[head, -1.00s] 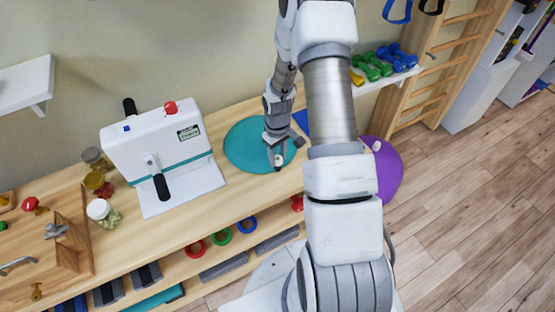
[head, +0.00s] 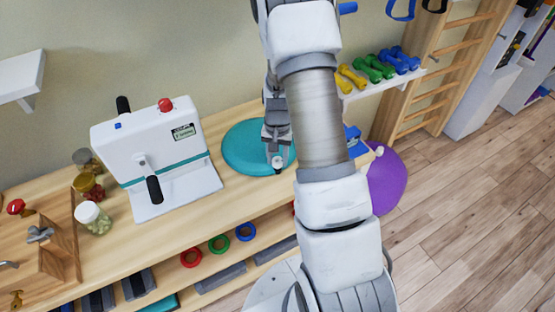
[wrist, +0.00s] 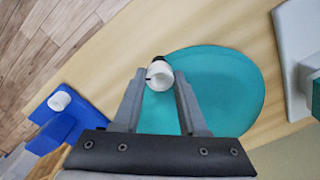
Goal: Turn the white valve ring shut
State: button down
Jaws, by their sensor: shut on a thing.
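The white valve ring (wrist: 160,76) is a small white ring at the edge of a flat teal cushion (wrist: 225,90). In the head view the ring (head: 277,163) shows as a small white spot at the front edge of the teal cushion (head: 240,148). My gripper (wrist: 160,80) is shut on the ring, with one finger on each side of it. A dark part shows just behind the ring. In the head view my gripper (head: 277,153) points down at the ring, and my arm hides the cushion's right part.
A white machine with black handles (head: 150,150) stands left of the cushion. A blue object (wrist: 55,125) with a white knob (wrist: 59,101) sits on the other side. Jars (head: 93,217) and a wooden board with fittings (head: 60,250) are further left. A purple ball (head: 388,185) is right of the bench.

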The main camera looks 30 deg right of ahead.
jog(key=shift+m, duration=1.1)
jog(key=shift+c, duration=2.2)
grip_release()
